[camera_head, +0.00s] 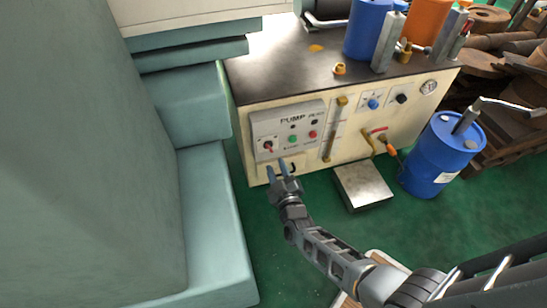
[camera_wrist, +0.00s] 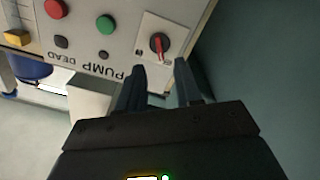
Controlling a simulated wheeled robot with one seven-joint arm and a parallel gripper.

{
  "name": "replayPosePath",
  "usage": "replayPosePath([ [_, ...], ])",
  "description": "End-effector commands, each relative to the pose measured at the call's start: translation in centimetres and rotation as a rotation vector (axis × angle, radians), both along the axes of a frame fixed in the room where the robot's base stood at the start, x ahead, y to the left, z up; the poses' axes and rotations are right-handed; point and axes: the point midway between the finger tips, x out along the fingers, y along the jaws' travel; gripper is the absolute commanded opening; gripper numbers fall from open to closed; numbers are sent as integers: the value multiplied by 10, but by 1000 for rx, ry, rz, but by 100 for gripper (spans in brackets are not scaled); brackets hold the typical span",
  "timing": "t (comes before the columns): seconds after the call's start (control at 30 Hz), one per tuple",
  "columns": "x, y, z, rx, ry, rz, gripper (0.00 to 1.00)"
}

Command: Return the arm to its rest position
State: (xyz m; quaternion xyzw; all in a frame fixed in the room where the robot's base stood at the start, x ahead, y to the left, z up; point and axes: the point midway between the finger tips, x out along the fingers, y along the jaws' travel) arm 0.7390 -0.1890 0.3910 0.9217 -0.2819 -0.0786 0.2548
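My gripper (camera_head: 277,169) is in front of the lower left part of the pump panel (camera_head: 288,118) in the head view, at the end of my outstretched arm. In the wrist view my gripper (camera_wrist: 160,80) shows two dark fingers spread apart with nothing between them. A red rotary switch (camera_wrist: 158,43) on a white plate lies just beyond the fingertips, apart from them. The switch also shows small in the head view (camera_head: 268,146). The panel's green button (camera_wrist: 105,24) and red button (camera_wrist: 56,8) are to the left of the switch in the wrist view.
The cream pump cabinet (camera_head: 345,130) has a dark top with blue and orange containers. A teal machine (camera_head: 205,230) stands close on the left. A metal box (camera_head: 363,187) and a blue drum (camera_head: 442,152) stand on the green floor (camera_head: 460,220) at right.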

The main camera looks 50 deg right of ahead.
Motion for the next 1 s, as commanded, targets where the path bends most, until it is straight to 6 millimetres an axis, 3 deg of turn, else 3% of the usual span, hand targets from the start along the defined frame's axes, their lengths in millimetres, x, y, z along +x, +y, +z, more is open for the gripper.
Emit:
replayPosePath([
  [0.2,-15,10,0,0,0,1,35],
  [0.83,-16,12,0,1,-1,1,35],
  [1.0,-38,31,1,35,-8,45,35],
])
